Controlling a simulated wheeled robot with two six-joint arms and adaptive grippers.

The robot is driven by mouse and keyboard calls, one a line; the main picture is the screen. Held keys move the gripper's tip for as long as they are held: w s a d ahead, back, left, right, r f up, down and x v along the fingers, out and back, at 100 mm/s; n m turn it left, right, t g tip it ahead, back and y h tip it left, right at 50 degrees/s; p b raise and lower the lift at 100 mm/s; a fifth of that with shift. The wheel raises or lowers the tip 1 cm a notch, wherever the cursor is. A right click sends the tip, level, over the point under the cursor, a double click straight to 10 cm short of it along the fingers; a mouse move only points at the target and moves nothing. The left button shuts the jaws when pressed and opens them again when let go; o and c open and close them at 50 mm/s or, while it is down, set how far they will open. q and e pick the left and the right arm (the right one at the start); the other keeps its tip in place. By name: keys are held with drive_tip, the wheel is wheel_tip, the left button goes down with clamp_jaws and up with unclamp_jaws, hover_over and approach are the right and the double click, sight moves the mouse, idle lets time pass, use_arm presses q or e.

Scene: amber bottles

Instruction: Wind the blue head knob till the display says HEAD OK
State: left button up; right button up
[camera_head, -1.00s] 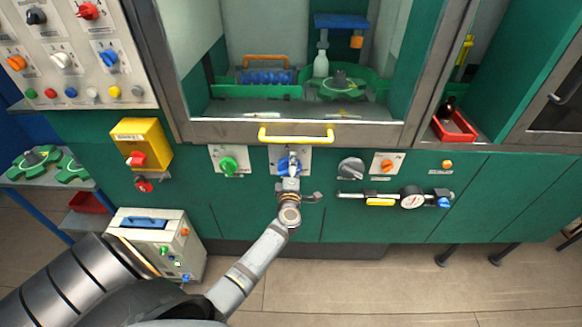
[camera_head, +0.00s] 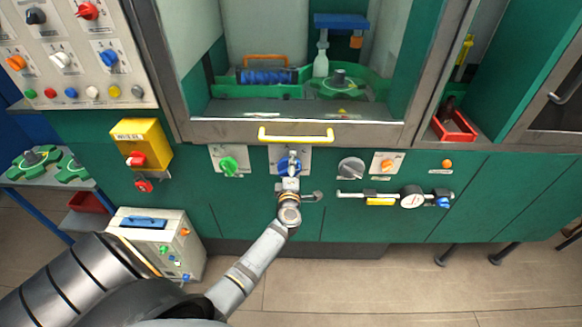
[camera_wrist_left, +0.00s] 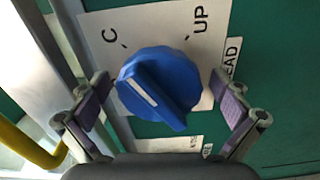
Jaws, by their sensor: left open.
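The blue head knob (camera_head: 289,165) sits on a white plate (camera_head: 271,157) on the green front panel, below the yellow handle. In the left wrist view the knob (camera_wrist_left: 160,85) fills the middle, its white pointer line slanting to the upper left, towards the "C" mark. "UP" and part of "HEAD" are printed beside it. My left gripper (camera_head: 289,180) is at the knob in the head view. In the wrist view its two fingers (camera_wrist_left: 163,100) stand apart on either side of the knob, with gaps. I cannot make out a display reading HEAD OK. My right gripper is not in view.
A green knob (camera_head: 229,166) is to the left, a grey knob (camera_head: 351,167) and an orange knob (camera_head: 387,166) to the right. The yellow handle (camera_head: 296,135) juts out just above.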

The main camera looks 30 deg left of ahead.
use_arm(q)
drive_tip(key=shift+s+d, duration=0.15)
drive_tip(key=shift+s, duration=0.05)
drive_tip(key=v, duration=1.1)
drive_tip(key=shift+s, duration=0.25)
